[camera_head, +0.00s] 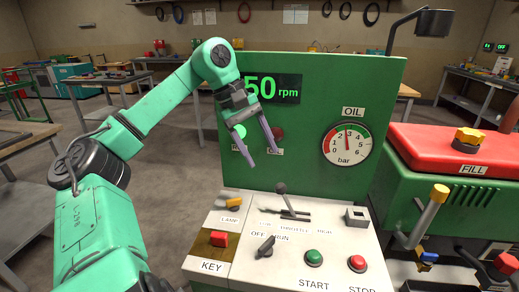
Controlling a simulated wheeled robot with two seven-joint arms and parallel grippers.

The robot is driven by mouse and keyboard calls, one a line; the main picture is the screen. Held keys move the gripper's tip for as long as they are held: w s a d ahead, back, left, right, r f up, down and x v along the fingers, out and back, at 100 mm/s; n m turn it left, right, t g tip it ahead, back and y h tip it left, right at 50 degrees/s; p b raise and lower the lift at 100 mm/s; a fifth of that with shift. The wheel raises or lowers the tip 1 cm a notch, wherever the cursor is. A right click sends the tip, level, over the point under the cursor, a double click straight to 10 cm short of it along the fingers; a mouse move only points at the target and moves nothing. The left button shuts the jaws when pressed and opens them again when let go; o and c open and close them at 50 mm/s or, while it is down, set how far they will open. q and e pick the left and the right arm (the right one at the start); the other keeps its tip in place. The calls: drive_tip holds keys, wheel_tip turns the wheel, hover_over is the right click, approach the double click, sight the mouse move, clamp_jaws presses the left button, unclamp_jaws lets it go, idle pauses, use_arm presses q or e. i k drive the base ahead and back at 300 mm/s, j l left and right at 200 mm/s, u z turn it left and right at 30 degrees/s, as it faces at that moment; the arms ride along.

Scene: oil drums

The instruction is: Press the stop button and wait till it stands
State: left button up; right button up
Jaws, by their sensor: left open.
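The red stop button (357,263) sits at the right front of the white sloped panel (245,265), above the label STOP. My left gripper (262,150) is open and empty, in front of the green upright board (315,92), above and to the left of the button and apart from it. The green start button (314,257) is left of the stop button. The display (273,89) reads "50 rpm" in green; my gripper's wrist may cover part of it at the left. A green lamp (239,131) is lit beside my gripper. My right gripper is not in view.
A throttle lever (283,190), an OFF/RUN switch (265,247) and a red key (219,239) are on the panel. The oil gauge (347,144) is on the board. A red-topped machine (455,150) with a yellow-handled lever (433,208) stands at the right.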

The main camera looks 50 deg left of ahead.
sight(357, 261)
drive_tip(key=k+j, duration=0.45)
drive_tip(key=j, duration=0.3)
drive_tip(key=k+j, duration=0.25)
drive_tip(key=j, duration=0.1)
